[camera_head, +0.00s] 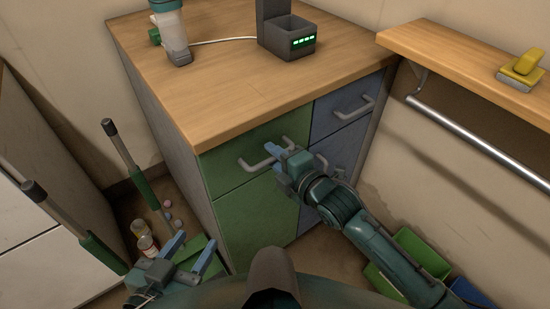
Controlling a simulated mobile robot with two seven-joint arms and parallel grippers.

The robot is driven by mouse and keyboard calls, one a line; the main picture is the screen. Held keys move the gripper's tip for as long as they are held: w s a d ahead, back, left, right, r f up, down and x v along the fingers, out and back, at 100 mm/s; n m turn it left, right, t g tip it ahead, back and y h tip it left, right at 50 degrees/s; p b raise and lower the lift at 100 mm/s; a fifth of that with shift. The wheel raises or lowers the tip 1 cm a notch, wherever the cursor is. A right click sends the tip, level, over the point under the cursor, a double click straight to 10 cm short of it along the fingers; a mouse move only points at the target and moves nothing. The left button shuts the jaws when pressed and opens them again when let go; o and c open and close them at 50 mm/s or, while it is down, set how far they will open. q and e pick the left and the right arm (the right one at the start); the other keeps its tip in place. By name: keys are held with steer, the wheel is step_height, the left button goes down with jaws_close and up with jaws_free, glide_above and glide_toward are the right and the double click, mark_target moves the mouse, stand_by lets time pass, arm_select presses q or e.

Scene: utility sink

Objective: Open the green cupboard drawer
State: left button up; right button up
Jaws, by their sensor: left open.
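The green cupboard drawer (222,175) is the upper green front under the wooden counter, and it looks closed, flush with the cabinet. Its grey bar handle (252,168) runs across the front. My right gripper (273,158) is at the right part of this handle, with a blue finger beside the bar. Its other finger is mostly hidden by its own body, so I cannot tell whether it grips the bar. My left gripper (196,245) is open and empty, low at the left, away from the drawer.
A blue drawer (335,108) with its own handle is right of the green one. A lower green front (250,220) is below. A bottle (172,35) and dark device (287,38) stand on the counter.

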steer(key=shift+w+a, duration=0.1)
steer(key=shift+w, duration=0.05)
steer(key=shift+c, duration=0.2)
jaws_close()
stand_by(0.3)
